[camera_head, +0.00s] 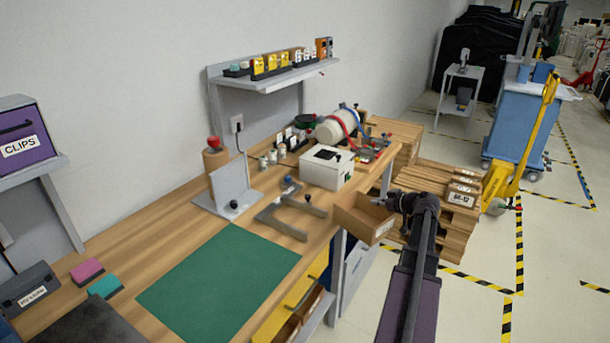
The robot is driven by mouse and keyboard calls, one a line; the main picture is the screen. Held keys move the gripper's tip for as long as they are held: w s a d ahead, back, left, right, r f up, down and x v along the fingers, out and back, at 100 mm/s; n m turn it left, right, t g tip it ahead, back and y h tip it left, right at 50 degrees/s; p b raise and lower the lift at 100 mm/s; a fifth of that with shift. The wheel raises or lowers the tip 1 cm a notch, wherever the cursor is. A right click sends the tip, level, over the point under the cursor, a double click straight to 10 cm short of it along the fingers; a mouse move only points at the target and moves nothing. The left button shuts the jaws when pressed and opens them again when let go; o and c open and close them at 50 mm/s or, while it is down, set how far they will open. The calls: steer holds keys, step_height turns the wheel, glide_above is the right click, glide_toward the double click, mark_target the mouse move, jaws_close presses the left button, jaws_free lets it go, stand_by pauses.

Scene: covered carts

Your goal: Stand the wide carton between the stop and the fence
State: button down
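My gripper (408,203) is a dark shape at the end of my arm, beyond the bench's right edge. Its fingers are too small and hidden to show whether they are open or shut. A brown open-topped box (362,218) with a white label is just left of it, by the bench edge. They overlap in the picture; I cannot tell if they touch. A grey upright plate on a base with a black knob (230,187) stands on the bench. A flat grey U-shaped piece (284,220) lies right of it. Which is stop or fence is unclear.
A green mat (218,276) lies clear on the wooden bench. A white box (327,168), small bottles and a cream drum (336,127) stand behind. Several labelled packages (462,190) lie on pallets to the right. A shelf (270,78) overhangs the bench's back.

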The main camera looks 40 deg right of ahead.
steer(key=w+a+r+n+y+p, duration=0.1)
steer(key=w+a+r+y+p, duration=0.1)
steer(key=w+a, duration=0.5)
steer(key=w+a+r+n+g+y+p, duration=0.1)
steer(key=w+a, duration=0.5)
steer(key=w, duration=0.9)
steer(key=shift+a+r+n+y+p, duration=0.35)
steer(key=shift+r+n+y+p, duration=0.05)
steer(key=shift+r+n+p, duration=0.45)
steer(key=shift+f, duration=0.1)
steer(key=shift+f+b, duration=4.45)
steer(key=shift+b, duration=0.15)
steer(key=shift+f+b, duration=0.4)
steer(key=c, duration=0.7)
jaws_free()
steer(key=shift+d, duration=0.1)
steer(key=shift+r, duration=0.15)
